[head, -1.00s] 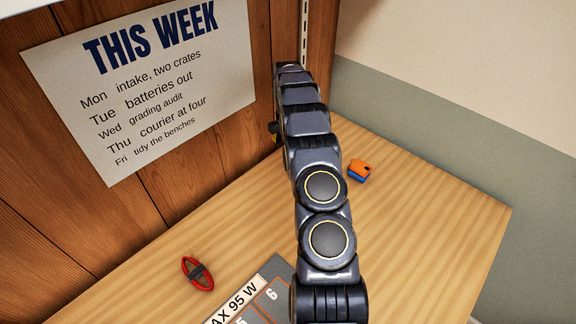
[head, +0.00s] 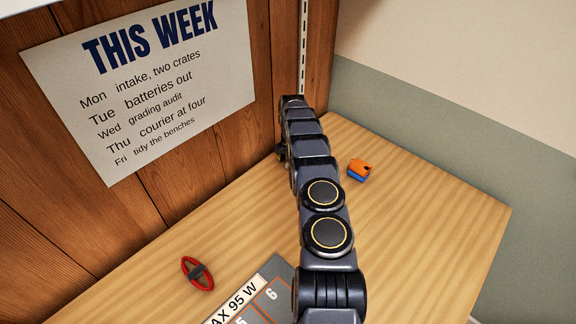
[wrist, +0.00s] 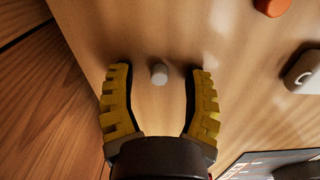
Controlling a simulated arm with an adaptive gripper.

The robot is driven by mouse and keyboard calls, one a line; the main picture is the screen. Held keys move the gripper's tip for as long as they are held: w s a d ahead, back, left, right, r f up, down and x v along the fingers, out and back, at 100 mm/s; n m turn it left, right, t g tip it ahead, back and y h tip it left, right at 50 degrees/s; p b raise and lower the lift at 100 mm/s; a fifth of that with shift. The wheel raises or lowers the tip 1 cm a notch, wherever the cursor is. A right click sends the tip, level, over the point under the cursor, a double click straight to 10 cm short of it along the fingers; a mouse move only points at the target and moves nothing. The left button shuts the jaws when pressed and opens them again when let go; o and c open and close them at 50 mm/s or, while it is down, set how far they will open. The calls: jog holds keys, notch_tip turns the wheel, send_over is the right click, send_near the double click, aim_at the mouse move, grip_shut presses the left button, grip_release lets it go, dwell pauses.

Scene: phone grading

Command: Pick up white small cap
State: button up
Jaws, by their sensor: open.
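The small white cap (wrist: 159,74) stands on the wooden table in the wrist view, a short cylinder. My gripper (wrist: 160,76) is open, with its two yellow-and-black fingers on either side of the cap and a gap between the cap and each finger. The cap sits near the level of the fingertips in the picture. Whether the fingertips are at table height cannot be told. In the head view the cap is not visible, and only a small dark part of the gripper end (head: 283,152) shows behind my arm.
An orange-and-blue block (head: 361,171) lies right of my arm on the table (head: 420,215). A red oval item with a dark band (head: 198,273) lies left, near a grey numbered mat (head: 250,308). In the wrist view a white object (wrist: 303,72) lies right. A wooden wall (head: 200,180) stands behind.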

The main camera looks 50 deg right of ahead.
jog(key=c, duration=0.8)
jog(key=shift+r, duration=0.15)
